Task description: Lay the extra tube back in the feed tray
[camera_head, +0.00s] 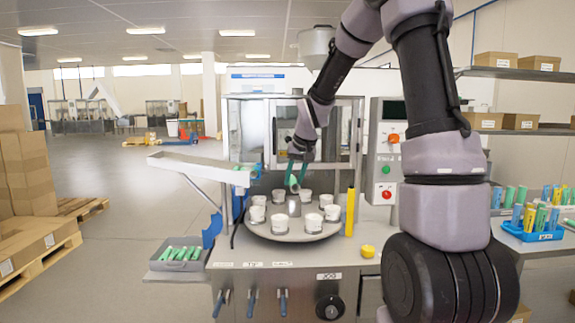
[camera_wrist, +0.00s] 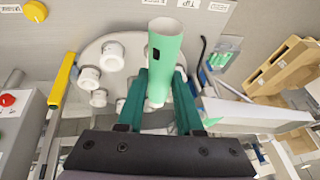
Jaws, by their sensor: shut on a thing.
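My gripper (camera_head: 297,172) is shut on a green tube (camera_head: 292,184) and holds it above the round turntable (camera_head: 290,237) with its white cups. In the wrist view the green tube (camera_wrist: 168,55) sits between the two teal fingers of my gripper (camera_wrist: 161,82), its pale open end pointing up in the picture. The grey feed tray (camera_head: 160,266) is at the machine's left side, well apart from my gripper, with several green tubes (camera_head: 181,253) lying in it. The tray's tubes also show in the wrist view (camera_wrist: 226,52), to the right of the held tube.
A sloping pale chute (camera_head: 195,166) stands between my gripper and the tray side. A yellow post (camera_head: 350,213) and yellow button (camera_head: 367,251) are right of the turntable. A control box (camera_head: 386,165) stands further right. A blue rack (camera_head: 533,235) of tubes is at far right.

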